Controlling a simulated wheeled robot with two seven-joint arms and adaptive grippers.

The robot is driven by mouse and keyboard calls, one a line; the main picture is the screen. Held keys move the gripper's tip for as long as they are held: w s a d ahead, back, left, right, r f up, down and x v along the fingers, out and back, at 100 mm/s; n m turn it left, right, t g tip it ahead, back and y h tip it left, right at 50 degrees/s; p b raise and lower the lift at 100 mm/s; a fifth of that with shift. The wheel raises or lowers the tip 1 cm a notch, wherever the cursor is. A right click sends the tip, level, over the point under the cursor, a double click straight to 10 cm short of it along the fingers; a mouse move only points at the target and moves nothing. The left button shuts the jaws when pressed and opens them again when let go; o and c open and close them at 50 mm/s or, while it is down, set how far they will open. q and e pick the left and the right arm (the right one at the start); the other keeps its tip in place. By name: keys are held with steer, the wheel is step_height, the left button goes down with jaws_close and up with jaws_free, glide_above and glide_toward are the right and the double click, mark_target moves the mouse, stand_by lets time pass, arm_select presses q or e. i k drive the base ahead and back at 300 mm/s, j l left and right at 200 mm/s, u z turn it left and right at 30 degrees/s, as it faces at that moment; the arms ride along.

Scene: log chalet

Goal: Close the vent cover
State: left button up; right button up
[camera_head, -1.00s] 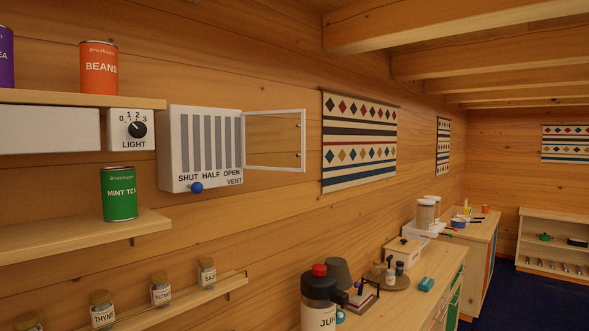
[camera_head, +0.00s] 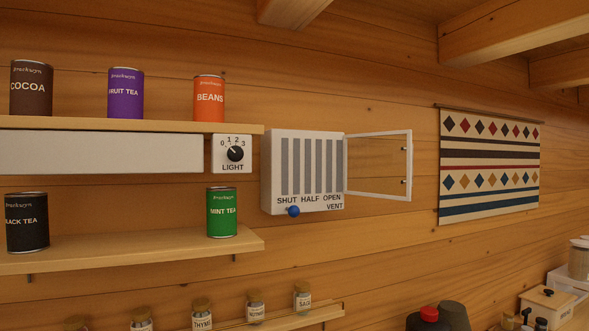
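The vent (camera_head: 302,204) is a white box on the log wall with grey vertical slats, labelled SHUT, HALF, OPEN and VENT. Its blue knob (camera_head: 293,211) sits at the lower left, under the word SHUT. The vent cover (camera_head: 411,170) is a clear-looking panel in a white frame, hinged at the box's right edge. It stands swung open to the right, with two small dark fittings near its outer edge. Neither of my grippers is in the head view.
Left of the vent are a light dial (camera_head: 235,153), an upper shelf (camera_head: 90,124) with tins, and a lower shelf (camera_head: 130,250) with two tins. A spice rack (camera_head: 265,324) is below. A patterned hanging (camera_head: 490,165) is to the right. The wall directly below the cover is clear.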

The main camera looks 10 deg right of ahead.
mark_target(410, 148)
steer(key=l+u, duration=0.25)
steer(key=l, duration=0.2)
steer(key=l+u, duration=0.2)
steer(key=l, duration=0.3)
steer(key=l+u, duration=0.25)
steer(key=l, duration=0.2)
steer(key=k+l+u, duration=0.25)
steer(key=l, duration=0.2)
steer(key=l+u, duration=0.2)
steer(key=l, duration=0.25)
steer(key=k+l+u, duration=0.25)
steer(key=l, duration=0.15)
steer(key=k+l, duration=0.15)
steer(key=l, duration=0.25)
steer(key=k+l, duration=0.15)
steer(key=l, duration=0.2)
steer(key=k+l, duration=0.15)
steer(key=l, duration=0.25)
steer(key=k+l, duration=0.15)
steer(key=l, duration=0.25)
